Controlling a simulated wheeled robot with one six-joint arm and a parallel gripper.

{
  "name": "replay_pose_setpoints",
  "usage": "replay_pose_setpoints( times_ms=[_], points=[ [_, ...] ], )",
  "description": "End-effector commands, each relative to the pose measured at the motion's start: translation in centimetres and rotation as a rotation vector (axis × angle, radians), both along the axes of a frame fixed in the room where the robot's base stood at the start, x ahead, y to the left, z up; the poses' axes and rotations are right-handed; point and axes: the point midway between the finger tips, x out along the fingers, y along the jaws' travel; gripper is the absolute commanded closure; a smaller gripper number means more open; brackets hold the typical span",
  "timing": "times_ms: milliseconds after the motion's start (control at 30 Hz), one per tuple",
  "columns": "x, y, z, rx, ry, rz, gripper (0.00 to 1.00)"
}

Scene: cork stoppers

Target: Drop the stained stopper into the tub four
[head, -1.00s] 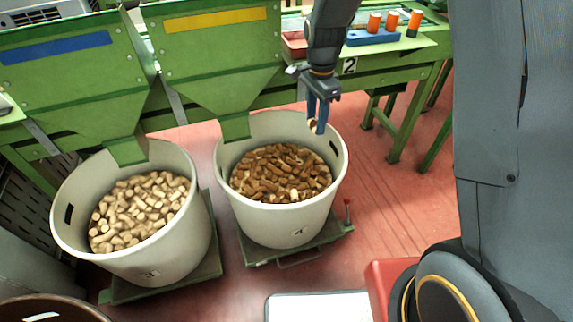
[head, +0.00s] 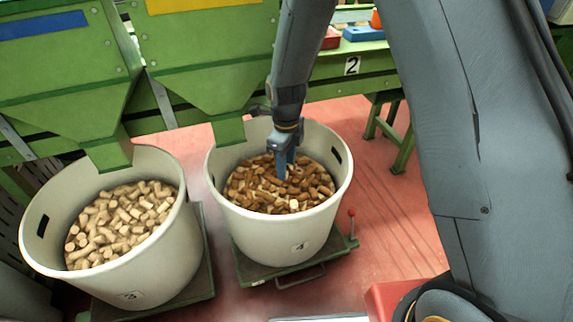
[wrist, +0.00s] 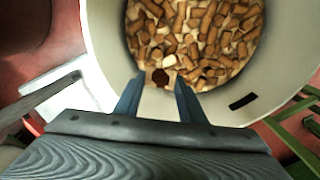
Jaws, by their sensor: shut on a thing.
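Tub four (head: 262,228) is a pale round tub marked 4, part filled with brown and tan stoppers. My gripper (head: 284,172) points down over its opening; I cannot tell exactly how high it is above the pile. In the wrist view my gripper (wrist: 158,92) has its two blue fingers shut on the stained stopper (wrist: 160,77), whose dark round end shows between the tips. The stopper is hidden by the fingers in the head view. The wall of tub four (wrist: 103,45) curves around the pile in the wrist view.
Tub three (head: 165,268), holding lighter stoppers, stands to the left. Green hoppers (head: 205,60) hang above and behind both tubs. A green bench (head: 350,85) marked 2 runs behind. A red-knobbed lever (head: 352,222) stands right of tub four. Red floor at right is clear.

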Motion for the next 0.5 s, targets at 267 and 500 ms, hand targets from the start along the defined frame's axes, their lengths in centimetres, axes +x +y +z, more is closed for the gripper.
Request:
replay_pose_setpoints(
  times_ms=[267, 500],
  points=[
    [0.1, 0.0, -3.3, 0.0, 0.001, 0.001, 0.84],
    [0.0, 0.0, -4.6, 0.0, 0.0, 0.001, 0.84]
  ],
)
